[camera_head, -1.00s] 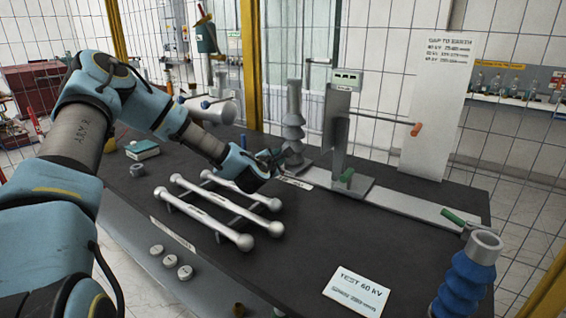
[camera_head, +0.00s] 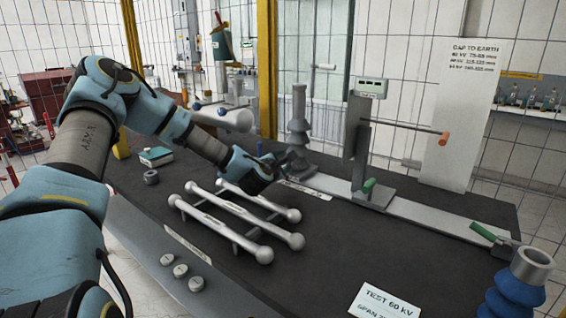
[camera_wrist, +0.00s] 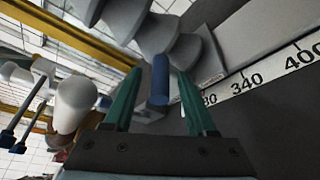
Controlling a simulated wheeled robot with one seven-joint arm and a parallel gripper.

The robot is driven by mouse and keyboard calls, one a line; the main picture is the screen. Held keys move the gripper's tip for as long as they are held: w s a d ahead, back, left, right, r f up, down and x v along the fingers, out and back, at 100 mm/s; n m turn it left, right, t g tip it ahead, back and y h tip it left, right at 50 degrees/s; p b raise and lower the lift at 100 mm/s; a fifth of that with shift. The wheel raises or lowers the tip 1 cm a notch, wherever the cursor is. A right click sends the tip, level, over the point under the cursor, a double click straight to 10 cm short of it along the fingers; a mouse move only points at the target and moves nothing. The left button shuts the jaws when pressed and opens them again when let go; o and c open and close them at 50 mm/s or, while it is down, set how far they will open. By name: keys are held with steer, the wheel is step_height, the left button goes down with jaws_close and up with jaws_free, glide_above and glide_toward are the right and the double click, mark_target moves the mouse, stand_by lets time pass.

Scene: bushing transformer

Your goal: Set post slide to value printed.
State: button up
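The post slide (camera_head: 358,140) is a grey upright plate with a small display box (camera_head: 371,87) on top. It stands on a base with a green lever (camera_head: 368,186), partway along a pale rail (camera_head: 435,219). A ribbed grey bushing (camera_head: 298,125) stands at the rail's left end. My gripper (camera_head: 284,160) is beside the bushing's foot, left of the post and away from it. In the wrist view its green fingers (camera_wrist: 160,95) are apart, with a blue cylinder (camera_wrist: 160,80) showing between them; contact is not visible. A scale (camera_wrist: 250,84) there reads 340 and 400.
A card (camera_head: 384,305) reads "TEST 60 KV"; its lower line is cut off. A panel (camera_head: 455,120) lists gaps to earth by kV. Ball-ended rods (camera_head: 240,222) lie before my arm. A rod with an orange end (camera_head: 444,139) projects right from the post. A blue ribbed insulator (camera_head: 515,290) stands front right.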

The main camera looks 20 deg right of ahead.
steer(key=shift+s, duration=0.1)
steer(key=b+v, duration=0.2)
steer(key=v, duration=0.8)
steer(key=shift+s+a+b, duration=0.2)
steer(key=shift+a+b, duration=0.05)
steer(key=shift+b, duration=0.1)
steer(key=shift+r, duration=0.2)
